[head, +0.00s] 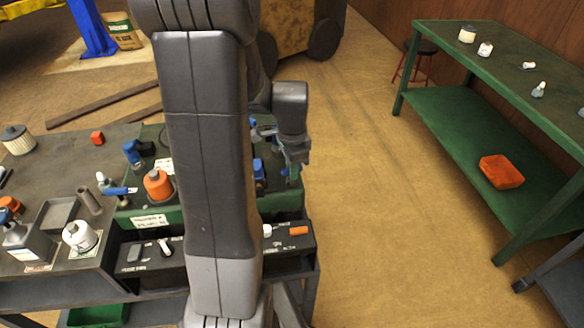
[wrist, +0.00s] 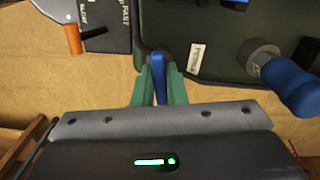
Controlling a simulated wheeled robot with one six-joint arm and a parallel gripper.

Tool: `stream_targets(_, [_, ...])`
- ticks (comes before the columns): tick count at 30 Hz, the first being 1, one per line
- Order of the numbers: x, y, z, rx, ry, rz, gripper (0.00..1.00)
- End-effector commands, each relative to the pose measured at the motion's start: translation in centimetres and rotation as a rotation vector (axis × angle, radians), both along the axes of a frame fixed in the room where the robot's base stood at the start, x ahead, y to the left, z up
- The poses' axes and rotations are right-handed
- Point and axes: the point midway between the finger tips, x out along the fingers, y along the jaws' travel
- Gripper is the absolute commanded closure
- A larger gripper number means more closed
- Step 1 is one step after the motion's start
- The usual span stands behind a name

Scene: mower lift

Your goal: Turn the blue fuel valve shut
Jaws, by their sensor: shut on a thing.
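My gripper (wrist: 160,80) is shut on a narrow blue lever (wrist: 159,72), the blue fuel valve as far as I can tell. In the wrist view the lever stands between the two green fingers, beside the edge of a dark green housing (wrist: 215,75). The fingers hide its sides and I cannot see the valve body. In the head view my gripper (head: 293,152) is at the right end of the green housing (head: 145,208); the held lever is not clear there.
A blue knob on a grey stem (wrist: 290,88) is right of my fingers in the wrist view. An orange-handled lever (wrist: 73,38) on a black SLOW/FAST panel is upper left. In the head view an orange cap (head: 158,184) stands on the housing. Floor to the right is clear, before a green bench (head: 500,95).

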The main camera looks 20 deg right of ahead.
Motion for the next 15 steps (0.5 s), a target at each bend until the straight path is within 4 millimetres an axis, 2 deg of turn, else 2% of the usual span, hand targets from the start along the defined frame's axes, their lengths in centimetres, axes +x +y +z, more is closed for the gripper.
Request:
stream_targets(6, [0.04, -0.02, 0.05, -0.001, -0.001, -0.118, 1.00])
stream_targets(15, [0.05, -0.02, 0.06, -0.001, -0.002, -0.189, 1.00])
